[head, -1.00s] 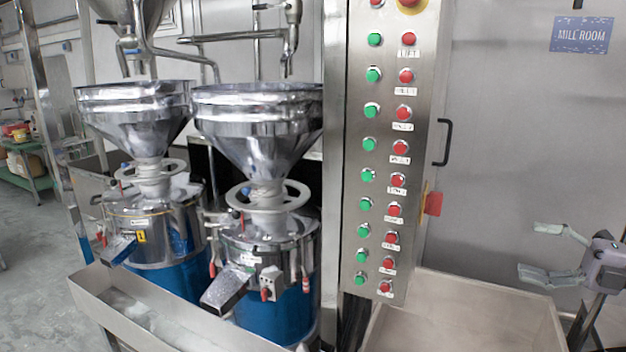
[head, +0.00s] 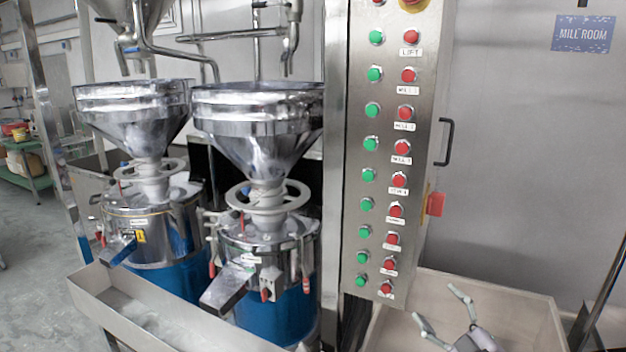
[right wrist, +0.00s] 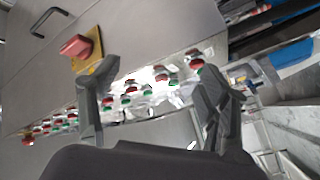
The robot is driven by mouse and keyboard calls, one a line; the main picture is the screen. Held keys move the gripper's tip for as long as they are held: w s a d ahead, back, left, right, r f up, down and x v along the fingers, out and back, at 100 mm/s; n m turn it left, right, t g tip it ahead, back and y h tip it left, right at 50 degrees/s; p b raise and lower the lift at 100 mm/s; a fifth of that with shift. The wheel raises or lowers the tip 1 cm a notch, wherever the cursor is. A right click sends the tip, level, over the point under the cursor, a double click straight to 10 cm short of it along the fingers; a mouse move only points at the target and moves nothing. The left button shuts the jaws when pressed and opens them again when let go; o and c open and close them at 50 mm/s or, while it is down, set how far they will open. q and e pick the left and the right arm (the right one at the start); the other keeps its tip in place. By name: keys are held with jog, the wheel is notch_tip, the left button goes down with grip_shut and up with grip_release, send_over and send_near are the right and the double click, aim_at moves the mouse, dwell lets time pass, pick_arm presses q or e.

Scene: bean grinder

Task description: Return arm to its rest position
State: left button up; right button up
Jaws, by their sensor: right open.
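My right gripper (head: 440,314) is low in the head view, in front of the steel bin at the bottom right. Its two fingers are spread and point up and to the left, with nothing between them. In the right wrist view the open fingers (right wrist: 150,105) frame part of the control panel (right wrist: 125,100) with its red and green buttons. The control panel (head: 388,150) stands upright in the middle of the head view, above and left of the gripper. The gripper looks apart from it. My left gripper is not in view.
Two grinders with steel hoppers (head: 258,115) and blue bases stand left of the panel. A steel trough (head: 130,320) runs in front of them. A red switch (head: 435,204) and a black handle (head: 446,142) are on the panel's right side.

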jog(key=s+a+f+m+g+h, duration=0.3)
jog(key=s+f+m+g+h, duration=0.4)
jog(key=s+f, duration=0.7)
jog(key=s+a+f+m+g+y, duration=0.1)
jog(key=s+f+g, duration=0.15)
jog(key=s, duration=0.55)
jog(key=s+a+f+m+g, duration=0.1)
jog(key=s+m+g, duration=0.15)
jog(key=s, duration=0.45)
jog(key=s+a+f+m+g+y, duration=0.1)
jog(key=s+a+f+g, duration=0.15)
jog(key=s, duration=0.55)
notch_tip(320, 180, down, 27)
jog(key=d+g+b, duration=0.1)
jog(key=g+b, duration=0.1)
jog(key=b, duration=0.1)
jog(key=s+d+f+b, duration=0.3)
jog(key=s+f, duration=1.5)
jog(key=f, duration=0.2)
jog(key=shift+f+n+g+h, duration=0.25)
jog(key=shift+n+g+h, duration=0.05)
jog(key=shift+n+g, duration=0.15)
